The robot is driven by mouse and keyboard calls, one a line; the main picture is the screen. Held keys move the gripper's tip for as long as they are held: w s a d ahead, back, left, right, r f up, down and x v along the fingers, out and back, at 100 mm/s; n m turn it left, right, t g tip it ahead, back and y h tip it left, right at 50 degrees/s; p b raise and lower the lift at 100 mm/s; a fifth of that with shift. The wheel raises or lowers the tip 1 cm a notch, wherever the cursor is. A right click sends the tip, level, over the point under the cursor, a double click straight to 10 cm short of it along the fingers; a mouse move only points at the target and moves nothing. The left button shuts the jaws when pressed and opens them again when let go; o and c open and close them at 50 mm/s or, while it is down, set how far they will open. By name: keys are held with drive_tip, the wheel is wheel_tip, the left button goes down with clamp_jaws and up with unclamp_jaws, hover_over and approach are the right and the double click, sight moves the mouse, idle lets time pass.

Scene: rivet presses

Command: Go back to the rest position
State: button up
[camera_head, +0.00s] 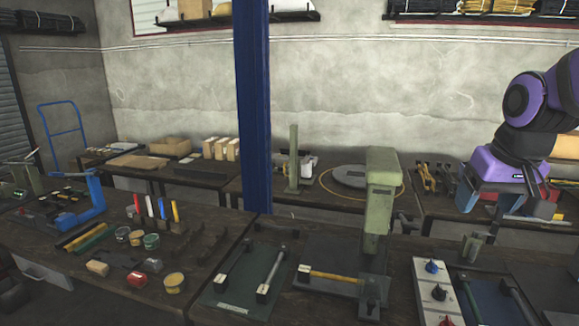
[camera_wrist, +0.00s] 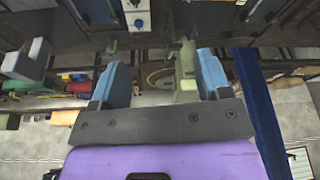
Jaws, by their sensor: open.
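My arm's purple and black links (camera_head: 524,110) stand raised at the right of the head view, above the benches. A green rivet press (camera_head: 382,190) stands on the front bench, left of my arm. A yellow-handled bar (camera_head: 338,276) lies at its base.
A white control panel (camera_head: 434,290) with knobs sits right of the press. A blue column (camera_head: 253,110) rises mid-view. Tins, including a yellow-topped one (camera_head: 174,283), and loose tools lie on the left bench. A round grey plate (camera_head: 362,180) lies on the rear bench.

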drive_tip(key=s+a+r+n+t, duration=0.1)
drive_tip(key=s+a+r, duration=0.1)
drive_tip(key=s, duration=1.1)
drive_tip(key=shift+s+a+r+t, duration=0.2)
drive_tip(key=shift+s+a+t, duration=0.1)
drive_tip(key=shift+a, duration=0.1)
